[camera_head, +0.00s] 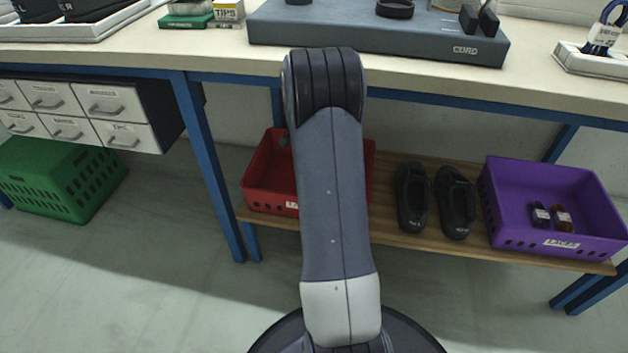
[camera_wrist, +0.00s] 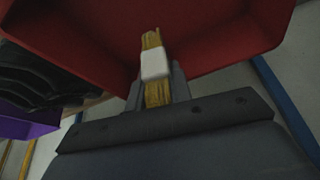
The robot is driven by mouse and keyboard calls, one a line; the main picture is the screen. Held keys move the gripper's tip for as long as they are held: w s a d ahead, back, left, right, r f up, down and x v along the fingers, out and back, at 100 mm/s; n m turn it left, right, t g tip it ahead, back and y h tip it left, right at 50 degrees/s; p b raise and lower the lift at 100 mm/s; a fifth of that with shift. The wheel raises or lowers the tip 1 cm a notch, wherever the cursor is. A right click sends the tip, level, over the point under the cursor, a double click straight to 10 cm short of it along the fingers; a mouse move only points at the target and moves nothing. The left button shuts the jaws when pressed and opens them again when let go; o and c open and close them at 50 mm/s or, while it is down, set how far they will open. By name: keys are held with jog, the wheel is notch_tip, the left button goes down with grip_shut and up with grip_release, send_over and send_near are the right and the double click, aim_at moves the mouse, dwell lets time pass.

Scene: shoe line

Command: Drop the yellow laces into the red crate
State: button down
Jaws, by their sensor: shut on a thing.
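The yellow laces (camera_wrist: 153,40), a narrow bundle with a white band, show in the wrist view between the fingers of my gripper (camera_wrist: 158,85). My gripper is shut on them. The red crate (camera_head: 268,180) stands on the low wooden shelf in the head view, partly hidden behind my arm. In the wrist view the red crate (camera_wrist: 225,55) fills the upper part, right behind the laces. I cannot tell whether the laces are above its rim or inside it. My gripper and the laces are hidden behind my arm in the head view.
Dark shoes (camera_head: 456,203) stand on the shelf right of the red crate. A purple crate (camera_head: 510,225) with two lace bundles stands further right. The workbench (camera_head: 420,75) overhangs the shelf, with a blue leg (camera_head: 207,160) left of the red crate. A green crate (camera_head: 55,185) is at far left.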

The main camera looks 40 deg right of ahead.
jog(key=shift+w+d, duration=0.15)
jog(key=shift+d, duration=0.45)
jog(key=shift+d+f+b, duration=0.2)
jog(key=shift+f+b, duration=0.2)
jog(key=shift+b, duration=0.05)
notch_tip(320, 180, down, 5)
jog(key=b, duration=0.3)
jog(key=shift+f+b, duration=0.1)
jog(key=shift+b, duration=0.25)
jog(key=shift+a, duration=0.1)
jog(key=c, duration=1.2)
grip_release()
jog(key=p+v, duration=0.3)
jog(key=v, duration=0.4)
jog(key=shift+a+r+p, duration=0.1)
jog(key=shift+r+p, duration=0.2)
jog(key=shift+p, duration=0.05)
